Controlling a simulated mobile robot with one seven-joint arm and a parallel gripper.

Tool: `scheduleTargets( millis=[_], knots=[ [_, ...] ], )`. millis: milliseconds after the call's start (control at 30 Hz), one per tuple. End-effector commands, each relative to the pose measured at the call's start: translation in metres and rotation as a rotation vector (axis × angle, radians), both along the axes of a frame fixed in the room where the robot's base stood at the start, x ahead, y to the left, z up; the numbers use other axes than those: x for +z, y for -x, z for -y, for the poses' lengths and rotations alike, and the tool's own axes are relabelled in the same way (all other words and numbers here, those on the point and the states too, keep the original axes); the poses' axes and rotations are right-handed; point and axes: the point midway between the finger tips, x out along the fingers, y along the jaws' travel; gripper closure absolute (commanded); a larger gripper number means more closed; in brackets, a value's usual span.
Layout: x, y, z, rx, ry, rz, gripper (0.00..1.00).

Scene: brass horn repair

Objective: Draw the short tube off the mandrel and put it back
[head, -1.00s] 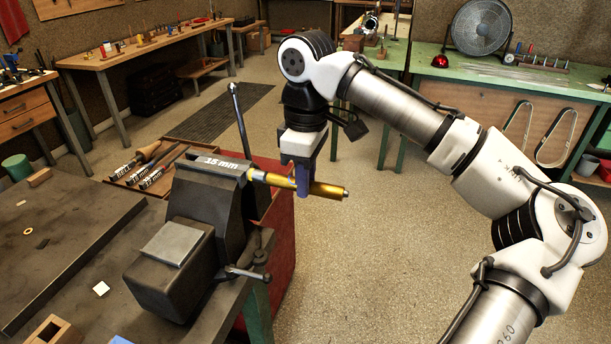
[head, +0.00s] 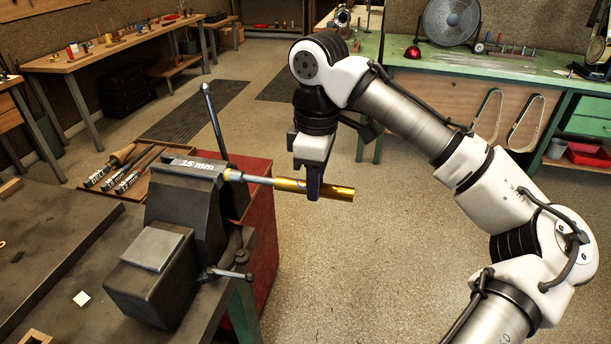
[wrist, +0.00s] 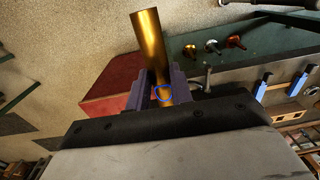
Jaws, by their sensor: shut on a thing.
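The vise (head: 150,275) stands on the bench corner with a "15 mm" label on its top. The steel mandrel (head: 250,178) sticks out of it to the right, with a bare length showing. The short brass tube (head: 338,193) is in line with the mandrel, its left end meeting the bare rod. How much mandrel is inside is hidden. My gripper (head: 313,190) is shut on the tube from above, around its middle. In the wrist view the tube (wrist: 148,45) passes between the dark purple fingers, with a blue ring mark (wrist: 164,93) on it.
A wooden tray (head: 125,187) with labelled rods lies behind the vise. The vise's upright lever (head: 214,125) stands behind the mandrel. The floor to the right is clear. A green bench stands at the back.

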Motion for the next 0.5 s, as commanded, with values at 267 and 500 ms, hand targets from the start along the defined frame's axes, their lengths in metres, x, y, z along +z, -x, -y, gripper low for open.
scheduleTargets(
  millis=[267,500],
  knots=[
    [0.0,0.005,0.017,-0.002,0.0,-0.001,1.0],
    [0.002,0.01,0.031,-0.003,0.001,0.0,1.0]
  ],
)
